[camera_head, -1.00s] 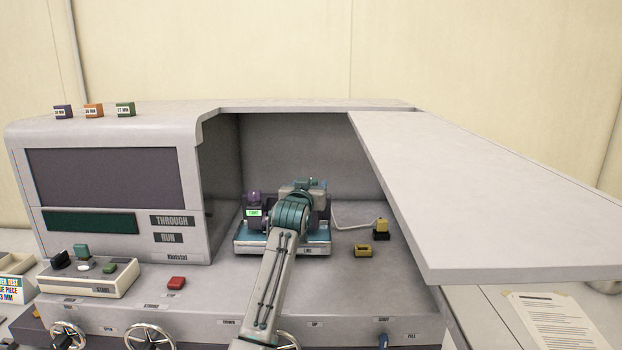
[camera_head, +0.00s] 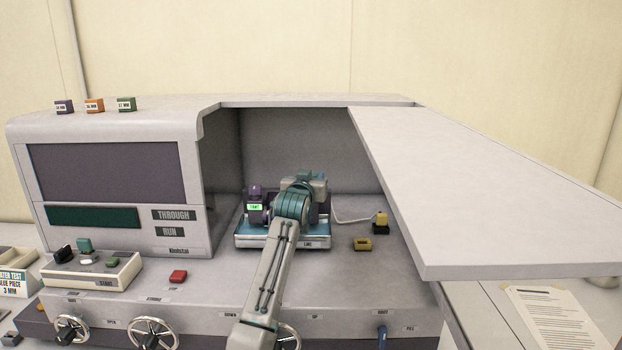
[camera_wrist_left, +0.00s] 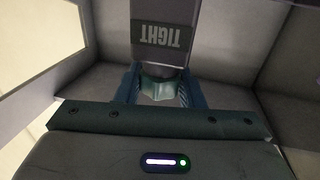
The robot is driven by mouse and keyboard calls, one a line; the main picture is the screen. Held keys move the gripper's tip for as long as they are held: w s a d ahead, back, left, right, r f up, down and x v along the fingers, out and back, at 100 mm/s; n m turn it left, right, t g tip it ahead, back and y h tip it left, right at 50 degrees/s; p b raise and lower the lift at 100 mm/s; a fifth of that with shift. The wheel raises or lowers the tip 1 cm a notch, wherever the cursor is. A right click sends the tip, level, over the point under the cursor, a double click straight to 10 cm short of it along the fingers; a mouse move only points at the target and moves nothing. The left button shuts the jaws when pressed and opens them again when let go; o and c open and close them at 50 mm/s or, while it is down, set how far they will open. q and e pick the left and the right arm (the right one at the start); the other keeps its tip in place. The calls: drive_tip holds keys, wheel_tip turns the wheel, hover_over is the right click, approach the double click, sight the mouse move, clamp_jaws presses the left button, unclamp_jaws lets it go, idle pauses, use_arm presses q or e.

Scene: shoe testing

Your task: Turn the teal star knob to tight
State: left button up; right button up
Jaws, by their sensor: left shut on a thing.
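The teal star knob (camera_wrist_left: 160,84) shows in the left wrist view, between the two fingers of my left gripper (camera_wrist_left: 157,92), which is shut on it. A dark green TIGHT label (camera_wrist_left: 162,36) is on the block just beyond the knob. In the head view the left arm reaches into the machine's open bay, and its wrist hides the knob and the fingertips. A lit green TIGHT sign (camera_head: 255,207) shows on the purple unit just left of the wrist. My right gripper is not in view.
The grey machine (camera_head: 110,240) walls the bay on the left and back. A raised grey lid (camera_head: 490,200) hangs over its right side. A yellow block (camera_head: 362,244) and a yellow-black plug (camera_head: 380,222) sit right of the blue-edged fixture (camera_head: 255,241). Handwheels (camera_head: 153,333) line the front.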

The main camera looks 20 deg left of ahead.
use_arm(q)
drive_tip(key=shift+m+h, duration=0.3)
drive_tip(key=shift+h, duration=0.1)
drive_tip(key=shift+a+h, duration=0.1)
drive_tip(key=shift+h, duration=0.3)
drive_tip(key=shift+f+m+h+b, duration=0.15)
drive_tip(key=shift+m+h+b, duration=0.15)
drive_tip(key=shift+m+h, duration=0.55)
drive_tip(key=m+g+h+b, duration=0.1)
drive_tip(key=m+h+b, duration=0.1)
drive_tip(key=h+b, duration=0.2)
drive_tip(key=m+g+h+b, duration=0.2)
drive_tip(key=m+h+b, duration=0.1)
drive_tip(key=b, duration=0.3)
drive_tip(key=shift+f+h, duration=0.2)
drive_tip(key=shift+h, duration=0.25)
drive_tip(key=shift+r+m+g+h+b, duration=0.15)
drive_tip(key=shift+m+g+h+b, duration=0.45)
drive_tip(key=shift+m+h+b, duration=0.2)
drive_tip(key=shift+m+g+h+b, duration=0.35)
drive_tip(key=shift+m+g+h, duration=0.15)
drive_tip(key=shift+h, duration=0.1)
drive_tip(key=shift+r+m+g+h, duration=0.1)
drive_tip(key=shift+m+g+h, duration=0.2)
drive_tip(key=shift+g, duration=0.1)
drive_tip(key=shift+b, duration=0.3)
